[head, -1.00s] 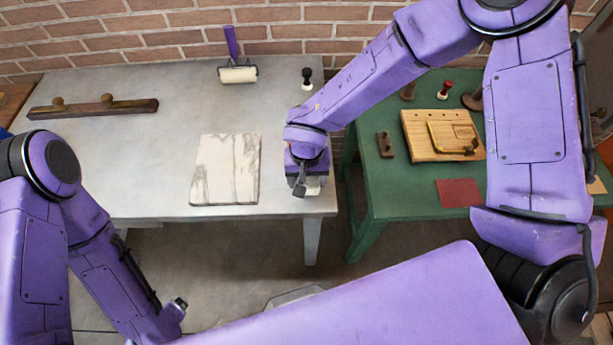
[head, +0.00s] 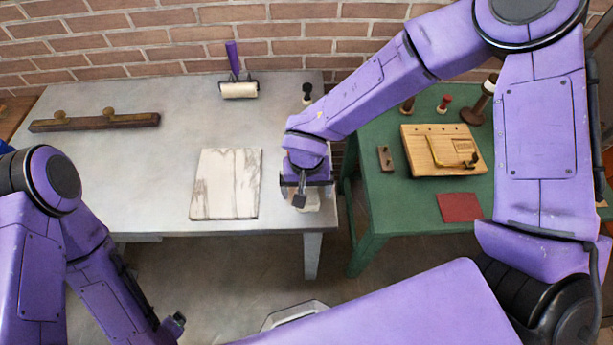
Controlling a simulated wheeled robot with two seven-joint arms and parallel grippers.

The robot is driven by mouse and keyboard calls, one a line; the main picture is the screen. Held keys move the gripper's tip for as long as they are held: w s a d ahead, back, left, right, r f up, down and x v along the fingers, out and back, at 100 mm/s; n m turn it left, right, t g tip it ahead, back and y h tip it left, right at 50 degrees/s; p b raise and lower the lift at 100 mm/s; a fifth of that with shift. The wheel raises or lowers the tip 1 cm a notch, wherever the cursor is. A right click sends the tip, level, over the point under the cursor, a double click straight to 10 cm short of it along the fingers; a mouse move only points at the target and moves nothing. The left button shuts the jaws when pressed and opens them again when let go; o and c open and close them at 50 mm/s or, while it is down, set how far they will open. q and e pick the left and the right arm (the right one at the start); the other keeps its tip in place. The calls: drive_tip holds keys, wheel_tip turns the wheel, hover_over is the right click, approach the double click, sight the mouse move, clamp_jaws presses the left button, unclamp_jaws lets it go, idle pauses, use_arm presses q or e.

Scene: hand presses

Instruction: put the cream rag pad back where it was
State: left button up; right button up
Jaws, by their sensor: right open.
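The cream rag pad (head: 312,203) appears as a small pale block at the front right corner of the grey table (head: 120,190). My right gripper (head: 302,200) is over it, pointing down, and is open. The gripper hides most of the pad, and I cannot tell whether the fingers touch it. My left gripper (head: 176,325) is low at the bottom left, in front of the table and away from the pad. Its fingers are too small and dark to read.
A marble slab (head: 226,184) lies left of my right gripper. A roller (head: 239,89), a dark-knobbed stamp (head: 307,92) and a wooden bar (head: 95,122) are farther back. The green table (head: 400,210) at right holds a wooden board (head: 455,163) and a red sheet (head: 460,207).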

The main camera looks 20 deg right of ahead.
sight(307, 193)
wheel_tip(307, 193, up, 9)
drive_tip(key=shift+r, duration=0.15)
drive_tip(key=shift+s, duration=0.1)
idle(0.4)
